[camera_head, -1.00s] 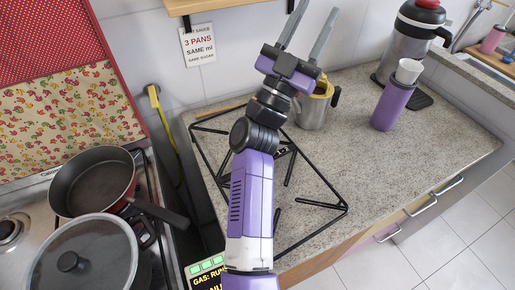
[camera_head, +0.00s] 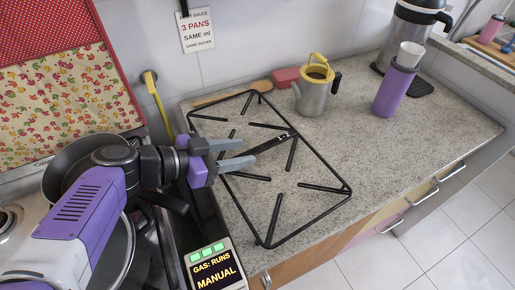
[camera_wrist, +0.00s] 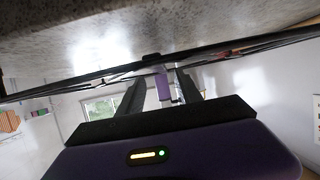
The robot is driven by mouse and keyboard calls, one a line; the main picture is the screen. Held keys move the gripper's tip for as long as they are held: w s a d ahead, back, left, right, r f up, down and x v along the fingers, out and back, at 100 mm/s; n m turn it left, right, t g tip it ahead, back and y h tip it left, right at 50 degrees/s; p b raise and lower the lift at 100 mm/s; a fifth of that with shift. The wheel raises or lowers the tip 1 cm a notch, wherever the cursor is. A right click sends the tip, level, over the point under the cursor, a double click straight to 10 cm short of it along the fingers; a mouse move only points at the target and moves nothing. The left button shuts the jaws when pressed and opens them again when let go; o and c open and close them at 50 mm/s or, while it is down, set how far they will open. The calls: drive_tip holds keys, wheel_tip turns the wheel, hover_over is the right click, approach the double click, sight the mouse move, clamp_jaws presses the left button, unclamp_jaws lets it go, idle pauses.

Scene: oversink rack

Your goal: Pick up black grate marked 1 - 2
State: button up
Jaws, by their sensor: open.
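The black grate (camera_head: 319,187) is a thin black frame with inward prongs, lying on the speckled stone counter. A dark bar crosses its middle, with a small pale marking (camera_head: 283,136) too small to read. My gripper (camera_head: 248,152) is open and empty, with two grey fingers pointing right over the grate's left side. In the wrist view the open fingers (camera_wrist: 157,97) point toward the grate's dark bars (camera_wrist: 95,79), which run across the picture close to the counter. I cannot tell whether the fingers touch the grate.
A metal pot with a yellow rim (camera_head: 314,97), a red box (camera_head: 287,77) and a wooden spoon (camera_head: 232,93) sit behind the grate. A purple bottle (camera_head: 394,92) stands right. Pans (camera_head: 75,160) on the stove are left, and a gas display (camera_head: 214,266) is in front.

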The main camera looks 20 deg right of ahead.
sight(259, 148)
drive_tip(key=shift+p+x, duration=0.45)
drive_tip(key=shift+x, duration=2.65)
drive_tip(key=shift+w, duration=0.2)
clamp_jaws()
drive_tip(key=shift+r, duration=0.1)
